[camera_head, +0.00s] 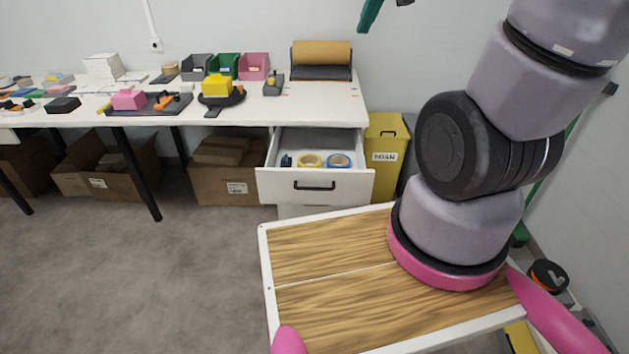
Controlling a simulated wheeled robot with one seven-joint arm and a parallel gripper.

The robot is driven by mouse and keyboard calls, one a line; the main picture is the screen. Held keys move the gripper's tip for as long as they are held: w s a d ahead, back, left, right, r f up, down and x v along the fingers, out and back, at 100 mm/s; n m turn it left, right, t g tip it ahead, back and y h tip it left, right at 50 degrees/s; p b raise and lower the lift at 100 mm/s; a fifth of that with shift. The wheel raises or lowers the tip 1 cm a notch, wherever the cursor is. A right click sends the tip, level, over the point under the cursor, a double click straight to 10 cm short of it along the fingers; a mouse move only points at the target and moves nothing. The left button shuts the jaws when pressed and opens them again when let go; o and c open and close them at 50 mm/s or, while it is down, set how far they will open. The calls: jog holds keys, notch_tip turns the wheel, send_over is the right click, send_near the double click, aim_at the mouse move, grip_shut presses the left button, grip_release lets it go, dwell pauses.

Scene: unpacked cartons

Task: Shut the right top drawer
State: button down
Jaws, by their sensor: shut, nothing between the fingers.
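The right top drawer (282,187) is white with a black bar handle (314,186). It is pulled open under the right end of the white table. Inside lie a yellow tape roll (310,160), a blue tape roll (339,161) and a small dark blue item (287,161). My gripper (368,18) shows only in part at the top edge, as a teal tip. It is shut and empty, above and apart from the drawer, against the wall.
The white table (330,113) carries bins, a brown paper roll (321,54) and tools. A yellow bin (384,155) stands right of the drawer. Cardboard boxes (222,184) sit under the table. Grey floor (150,270) is clear at left. My wooden-topped base is in front.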

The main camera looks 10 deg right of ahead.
jog(key=w+f+n, duration=0.3)
jog(key=w+f, duration=0.5)
jog(key=f, duration=0.2)
jog(key=n+y, duration=0.3)
jog(key=n, duration=0.8)
send_over(310, 183)
jog(key=s+d, duration=0.4)
jog(key=s, duration=0.4)
notch_tip(310, 183, down, 36)
jog(key=x, duration=0.9)
jog(key=shift+s+a+f, duration=0.1)
jog(key=shift+a+f, duration=0.1)
